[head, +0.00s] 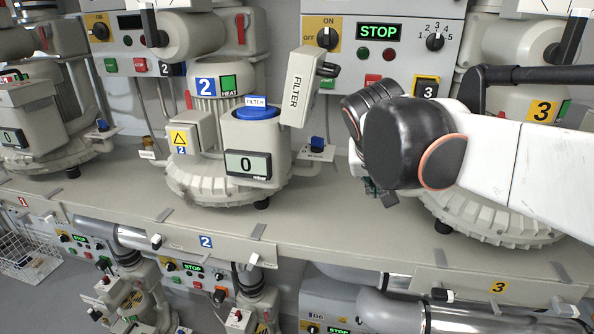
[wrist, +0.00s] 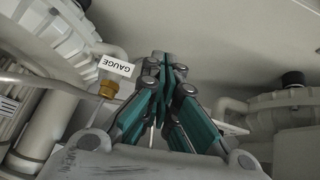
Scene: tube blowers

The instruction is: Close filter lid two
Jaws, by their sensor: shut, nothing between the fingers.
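Filter lid two (head: 298,88) is a beige block marked FILTER on blower two. It stands open and upright, leaning a little right, beside the filter housing (head: 277,150). The blue round filter (head: 258,112) shows uncovered in the top of the housing, with a small FILTER tag standing by it. My gripper (head: 388,197) is mostly hidden behind my black wrist, to the right of and lower than the lid, and apart from it. In the wrist view my gripper (wrist: 165,66) has its teal fingers together with nothing between them.
A blue-knobbed valve (head: 317,144) juts from the right of blower two, between it and my arm. Blower three's base (head: 500,222) is partly behind my arm. A GAUGE tag on a brass fitting (wrist: 108,89) is close left of my fingers.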

